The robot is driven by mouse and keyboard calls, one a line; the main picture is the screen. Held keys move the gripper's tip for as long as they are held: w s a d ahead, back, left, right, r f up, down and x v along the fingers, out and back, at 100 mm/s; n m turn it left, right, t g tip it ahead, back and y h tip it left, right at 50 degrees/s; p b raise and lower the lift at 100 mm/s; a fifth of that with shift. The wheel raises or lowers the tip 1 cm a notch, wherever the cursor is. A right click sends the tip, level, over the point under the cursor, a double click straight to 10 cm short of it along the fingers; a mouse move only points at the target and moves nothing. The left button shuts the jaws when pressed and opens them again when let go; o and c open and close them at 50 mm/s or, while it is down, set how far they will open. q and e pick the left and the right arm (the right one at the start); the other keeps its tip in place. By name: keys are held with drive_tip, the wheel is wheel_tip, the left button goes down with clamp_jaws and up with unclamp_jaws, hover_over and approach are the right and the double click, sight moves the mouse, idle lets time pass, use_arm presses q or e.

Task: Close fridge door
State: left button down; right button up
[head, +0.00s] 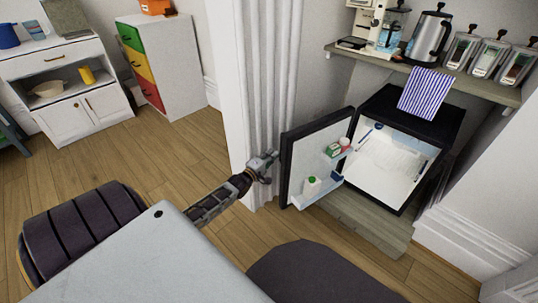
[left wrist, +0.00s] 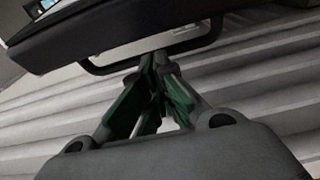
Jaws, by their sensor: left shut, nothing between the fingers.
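The small black fridge (head: 447,132) stands under a counter shelf, with its white inside showing. Its door (head: 303,158) is swung wide open to the left, with a few small items on its inner shelves. My left gripper (head: 270,163) is at the outer side of the door, close to its free edge. In the left wrist view the green-padded fingers (left wrist: 157,77) are shut and empty. Their tips are by the black handle (left wrist: 204,43) of the door (left wrist: 90,30); I cannot tell whether they touch. My right gripper is out of view.
A white fluted column (head: 262,80) stands right behind my left gripper. The shelf (head: 480,87) above the fridge holds a kettle (head: 429,37), a coffee machine and containers. A striped cloth (head: 427,95) hangs over the fridge top. Wooden floor lies clear before the door.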

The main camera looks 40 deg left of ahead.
use_arm(q)
drive_tip(key=shift+s+d, duration=0.2)
drive_tip(key=shift+d, duration=0.35)
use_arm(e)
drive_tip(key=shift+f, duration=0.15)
use_arm(q)
drive_tip(key=shift+d, duration=0.15)
